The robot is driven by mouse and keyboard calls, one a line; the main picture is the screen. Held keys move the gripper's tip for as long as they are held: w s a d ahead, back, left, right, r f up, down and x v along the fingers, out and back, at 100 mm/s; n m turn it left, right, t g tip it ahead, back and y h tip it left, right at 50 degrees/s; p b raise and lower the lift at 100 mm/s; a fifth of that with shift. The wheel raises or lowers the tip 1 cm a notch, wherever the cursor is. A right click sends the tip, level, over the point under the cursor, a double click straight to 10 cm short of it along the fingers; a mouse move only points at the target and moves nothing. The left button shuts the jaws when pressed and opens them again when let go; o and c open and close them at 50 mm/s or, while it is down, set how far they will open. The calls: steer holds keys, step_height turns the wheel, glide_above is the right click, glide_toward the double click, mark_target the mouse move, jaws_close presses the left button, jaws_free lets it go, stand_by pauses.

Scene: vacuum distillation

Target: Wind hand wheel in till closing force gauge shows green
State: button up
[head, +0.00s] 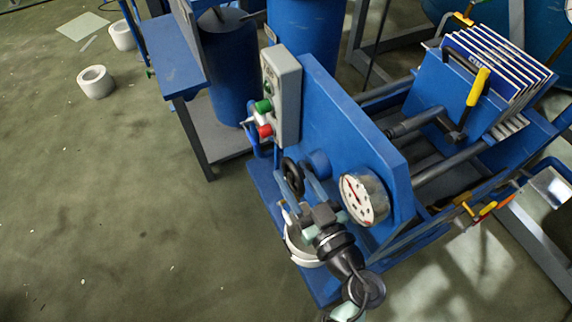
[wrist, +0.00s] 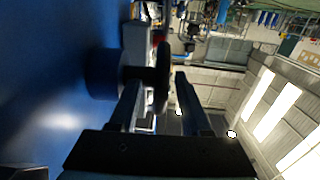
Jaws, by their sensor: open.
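The black hand wheel (head: 293,177) sits on the blue end plate of the press, left of the gauge. The closing force gauge (head: 360,199) has a round white face with dark and red marks; I cannot read a green zone or the needle's position on it. My gripper (head: 297,192) is at the wheel, reaching up from below. In the wrist view the dark wheel rim (wrist: 162,78) shows edge-on between the two fingers of my gripper (wrist: 158,82). The fingers are apart, with a visible gap at the right finger. Contact at the left finger cannot be told.
A grey button box (head: 281,92) with green and red buttons stands above the wheel. The blue end plate (head: 335,120) is close beside the gripper. Filter plates (head: 500,62) are at the upper right. Floor on the left is mostly clear.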

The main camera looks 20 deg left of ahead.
mark_target(286, 165)
steer(key=shift+b+x, duration=0.3)
steer(key=shift+x, duration=1.45)
jaws_close()
